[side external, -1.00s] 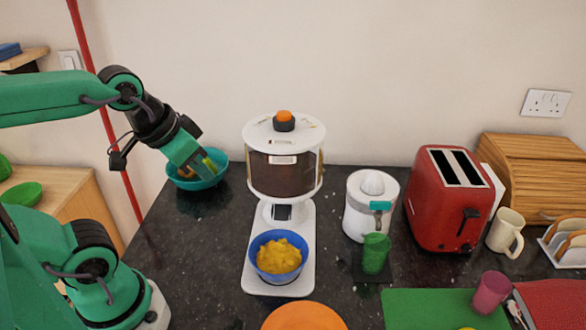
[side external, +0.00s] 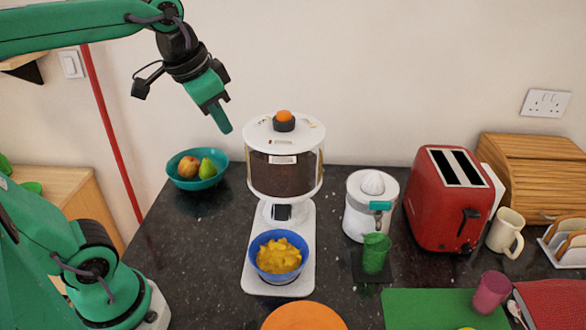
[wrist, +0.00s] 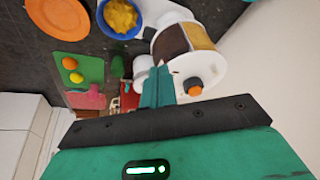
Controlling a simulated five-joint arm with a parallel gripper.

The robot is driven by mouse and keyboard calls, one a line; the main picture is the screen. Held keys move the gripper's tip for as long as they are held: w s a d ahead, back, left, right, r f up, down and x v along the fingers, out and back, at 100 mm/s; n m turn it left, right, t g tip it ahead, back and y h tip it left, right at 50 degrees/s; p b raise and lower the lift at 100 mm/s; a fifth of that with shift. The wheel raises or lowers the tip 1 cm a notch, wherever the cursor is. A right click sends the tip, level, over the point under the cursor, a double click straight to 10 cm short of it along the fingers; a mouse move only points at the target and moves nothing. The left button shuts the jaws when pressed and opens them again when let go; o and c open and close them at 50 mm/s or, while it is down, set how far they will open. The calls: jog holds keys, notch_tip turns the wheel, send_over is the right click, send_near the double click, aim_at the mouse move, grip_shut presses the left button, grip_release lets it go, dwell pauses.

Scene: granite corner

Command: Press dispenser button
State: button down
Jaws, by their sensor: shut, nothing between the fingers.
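The dispenser (side external: 284,170) is a white-topped drum with dark contents, on a white stand on the dark counter. Its orange button (side external: 284,116) sits on a dark collar on top of the lid. In the wrist view the button (wrist: 194,90) lies just right of my fingertips. My gripper (side external: 225,128) is shut and empty, tilted downward, in the air left of the lid and apart from it. It also shows in the wrist view (wrist: 157,75). A blue bowl (side external: 279,270) with yellow food stands on the dispenser's base.
A teal fruit bowl (side external: 172,178) stands at the back left. A white juicer (side external: 355,218), a green cup (side external: 374,254) and a red toaster (side external: 430,220) stand to the right. An orange plate (side external: 304,318) lies in front. The air above the lid is clear.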

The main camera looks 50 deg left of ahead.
jog(key=w+a+r+m+g, duration=0.1)
jog(key=w+r+m+g, duration=0.15)
jog(key=w+r, duration=0.45)
notch_tip(320, 180, up, 5)
jog(key=m+g, duration=0.2)
jog(key=m, duration=0.3)
send_over(283, 112)
jog(key=shift+f+n, duration=0.15)
jog(key=shift+n, duration=0.1)
jog(key=shift+f, duration=0.1)
jog(key=shift+f, duration=6.95)
